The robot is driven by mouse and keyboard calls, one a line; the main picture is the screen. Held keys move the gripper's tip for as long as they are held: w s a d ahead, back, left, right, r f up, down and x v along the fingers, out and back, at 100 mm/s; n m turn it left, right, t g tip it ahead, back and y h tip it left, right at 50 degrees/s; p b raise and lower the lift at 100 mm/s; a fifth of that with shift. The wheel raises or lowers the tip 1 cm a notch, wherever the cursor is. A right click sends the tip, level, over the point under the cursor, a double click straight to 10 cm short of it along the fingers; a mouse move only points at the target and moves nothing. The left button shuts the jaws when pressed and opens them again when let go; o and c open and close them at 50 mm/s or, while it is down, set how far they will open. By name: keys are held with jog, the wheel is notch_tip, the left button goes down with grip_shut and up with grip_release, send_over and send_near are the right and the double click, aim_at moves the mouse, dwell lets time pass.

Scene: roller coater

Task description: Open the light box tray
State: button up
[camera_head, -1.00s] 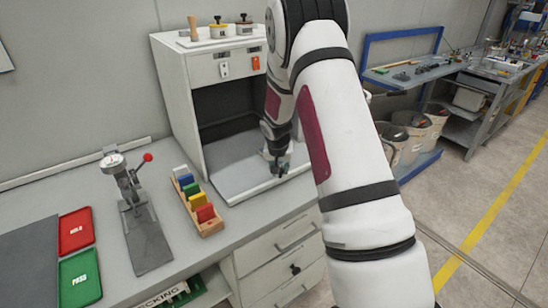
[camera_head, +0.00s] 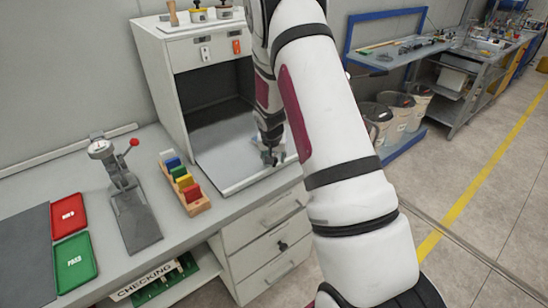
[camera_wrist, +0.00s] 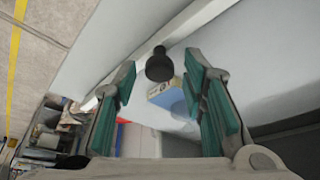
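The light box (camera_head: 160,80) is a pale cabinet with a dark inside, standing on the bench. Its pale tray (camera_head: 218,165) lies at the bottom of the opening. My gripper (camera_head: 272,158) is at the right part of the tray's front edge, pointing down. In the wrist view, my gripper (camera_wrist: 160,75) has its two green-padded fingers spread apart. A round black knob (camera_wrist: 159,66) on a pale surface shows between the fingertips, with gaps on both sides. The head view does not show this knob clearly behind the fingers.
A wooden rack of coloured blocks (camera_head: 186,186) stands left of the light box. A press-like stand (camera_head: 130,200) and red (camera_head: 69,216) and green (camera_head: 74,262) trays are farther left. Drawers (camera_head: 265,232) lie below the bench top. Floor (camera_head: 480,210) is open at right.

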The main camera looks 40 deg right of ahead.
jog(key=v, duration=1.2)
jog(key=shift+d, duration=0.1)
dwell(0.4)
jog(key=s+a+r+n+t+y, duration=0.1)
jog(key=s+a+r+n, duration=0.1)
jog(key=s+a+r, duration=0.5)
jog(key=s+a+r+n, duration=0.15)
jog(key=a+r, duration=0.25)
jog(key=r, duration=0.5)
jog(key=s+a+r+n+y, duration=0.1)
jog(key=s+a+r+n, duration=0.1)
jog(key=s+a, duration=0.3)
jog(key=s+a+r+n+t+y+b, duration=0.1)
jog(key=s+a+r+n, duration=0.2)
jog(key=s, duration=1)
jog(key=shift+s+a, duration=0.15)
jog(key=shift+a, duration=0.95)
